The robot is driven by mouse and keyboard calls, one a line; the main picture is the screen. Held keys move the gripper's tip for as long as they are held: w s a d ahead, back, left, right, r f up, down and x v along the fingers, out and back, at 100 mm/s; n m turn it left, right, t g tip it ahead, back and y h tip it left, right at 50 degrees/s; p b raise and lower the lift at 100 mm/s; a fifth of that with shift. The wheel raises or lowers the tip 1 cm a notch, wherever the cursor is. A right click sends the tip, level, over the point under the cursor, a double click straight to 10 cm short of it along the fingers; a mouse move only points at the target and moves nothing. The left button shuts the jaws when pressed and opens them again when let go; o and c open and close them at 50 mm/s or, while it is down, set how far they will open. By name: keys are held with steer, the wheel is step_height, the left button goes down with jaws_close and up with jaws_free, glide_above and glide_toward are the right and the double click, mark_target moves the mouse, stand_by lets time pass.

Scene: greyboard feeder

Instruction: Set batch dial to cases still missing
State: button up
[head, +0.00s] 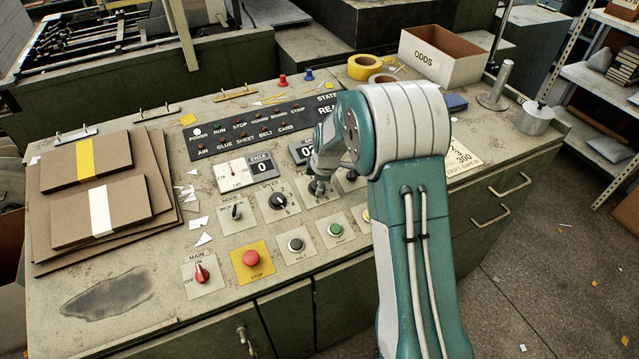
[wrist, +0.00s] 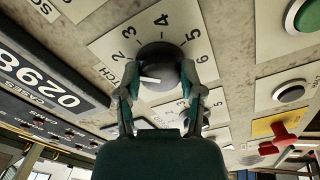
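In the wrist view the batch dial (wrist: 160,66) is a dark round knob on a pale plate with printed numbers, 2 to 6 readable. Its white pointer mark faces the lower left, short of the 2; the number there is hidden by a finger. My gripper (wrist: 160,72) has one finger on each side of the knob, with no clear gap. The cases counter (wrist: 45,88) reads 0298. In the head view my gripper (head: 318,186) is down at the panel and hides most of the dial. A cream note (head: 461,159) shows 300, partly behind my arm.
Speed knob (head: 278,201), mode switch (head: 236,212), green start button (head: 335,229), black halt button (head: 296,244), red stop button (head: 251,258) and red main switch (head: 202,272) lie close by. Stacked boards (head: 100,210) fill the left; an ODDS box (head: 440,57) stands behind.

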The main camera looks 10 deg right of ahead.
steer(key=o, duration=0.4)
steer(key=shift+w+a, duration=0.1)
steer(key=shift+c, duration=0.2)
steer(key=shift+r, duration=0.1)
steer(key=v, duration=1.1)
steer(key=shift+r, duration=0.3)
steer(key=s+a+r+m+t, duration=0.1)
steer(key=s+r+m, duration=0.6)
steer(key=s+r, duration=0.65)
steer(key=s+m+t, duration=0.1)
steer(key=s+m, duration=0.7)
steer(key=s, duration=0.9)
steer(key=shift+s+f+t+h, duration=0.35)
steer(key=shift+f+t+h, duration=0.05)
